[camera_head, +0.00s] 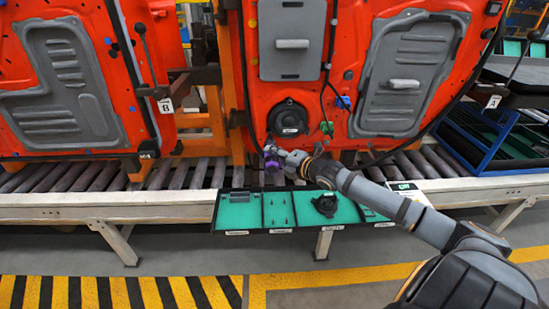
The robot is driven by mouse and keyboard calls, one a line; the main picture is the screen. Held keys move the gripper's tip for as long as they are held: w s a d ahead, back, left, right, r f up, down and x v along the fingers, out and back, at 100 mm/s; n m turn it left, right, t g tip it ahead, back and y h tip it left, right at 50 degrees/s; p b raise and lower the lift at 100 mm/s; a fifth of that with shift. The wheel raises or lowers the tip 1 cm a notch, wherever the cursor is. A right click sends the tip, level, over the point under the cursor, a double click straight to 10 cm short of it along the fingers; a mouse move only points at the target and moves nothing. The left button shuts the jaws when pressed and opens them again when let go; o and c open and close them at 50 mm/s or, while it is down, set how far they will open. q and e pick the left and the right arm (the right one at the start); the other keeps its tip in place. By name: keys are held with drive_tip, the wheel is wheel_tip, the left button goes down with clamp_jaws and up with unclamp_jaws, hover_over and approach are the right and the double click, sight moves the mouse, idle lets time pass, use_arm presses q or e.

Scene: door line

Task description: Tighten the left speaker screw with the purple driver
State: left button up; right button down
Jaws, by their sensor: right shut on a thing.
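My right arm reaches in from the lower right, and its gripper (273,152) is at the lower left of the black round speaker (288,118) on the orange door panel (258,93). The gripper is shut on the purple driver (272,165), whose purple part shows just below the fingers. The driver's tip and the left speaker screw are too small or hidden to make out, so I cannot tell whether they touch. My left gripper is not in view.
A green tray (239,213) with compartments stands in front of the roller conveyor (80,180); a black round part (325,204) lies in it. Another orange door (70,80) hangs at left. A blue rack (485,145) stands at right. The striped floor in front is clear.

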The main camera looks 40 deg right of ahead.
sight(276, 168)
drive_tip(key=shift+w+d+r+b, duration=0.1)
drive_tip(key=shift+w+d+b, duration=0.2)
drive_tip(key=shift+b, duration=1.05)
idle(1.5)
idle(0.6)
drive_tip(key=shift+s+a+r+p, duration=0.1)
drive_tip(key=shift+a+r+p, duration=0.1)
drive_tip(key=shift+p, duration=0.8)
drive_tip(key=s+a+p, duration=0.1)
drive_tip(key=s+p, duration=0.1)
drive_tip(key=p, duration=0.2)
drive_tip(key=shift+a, duration=0.1)
drive_tip(key=s+a+p, duration=0.1)
drive_tip(key=p, duration=0.1)
drive_tip(key=s+p, duration=0.1)
drive_tip(key=p, duration=0.2)
drive_tip(key=shift+s+a, duration=0.35)
drive_tip(key=shift+s+a+f+p, duration=0.1)
drive_tip(key=shift+s+a+p, duration=0.2)
drive_tip(key=shift+p, duration=0.45)
drive_tip(key=shift+s, duration=0.15)
drive_tip(key=shift+f, duration=0.15)
